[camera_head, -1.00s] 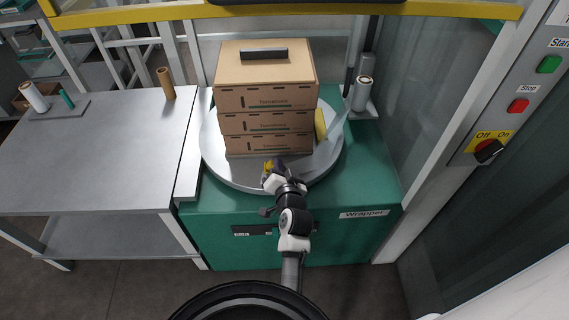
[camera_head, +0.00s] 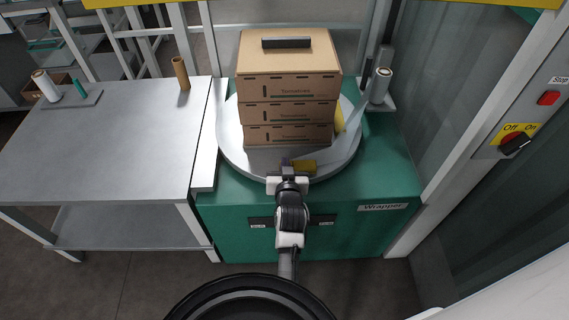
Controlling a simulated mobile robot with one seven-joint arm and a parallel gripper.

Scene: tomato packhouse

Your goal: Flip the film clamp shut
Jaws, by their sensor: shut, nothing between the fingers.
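The film clamp (camera_head: 304,166) is a small yellow piece at the front rim of the round grey turntable (camera_head: 235,155). It looks low and lies crosswise, just right of my fingertips. My gripper (camera_head: 287,165) is shut and empty at the turntable's front edge, close beside the clamp; I cannot tell whether they touch. A pale, see-through strip of film (camera_head: 353,128) runs from the film roll (camera_head: 380,85) at the right down toward the clamp. The gripper hides the clamp's left end.
A stack of tomato boxes (camera_head: 288,88) stands on the turntable, with a dark block (camera_head: 286,42) on top. A grey table (camera_head: 110,140) is at the left. The control panel with its Off/On switch (camera_head: 514,142) is at the right.

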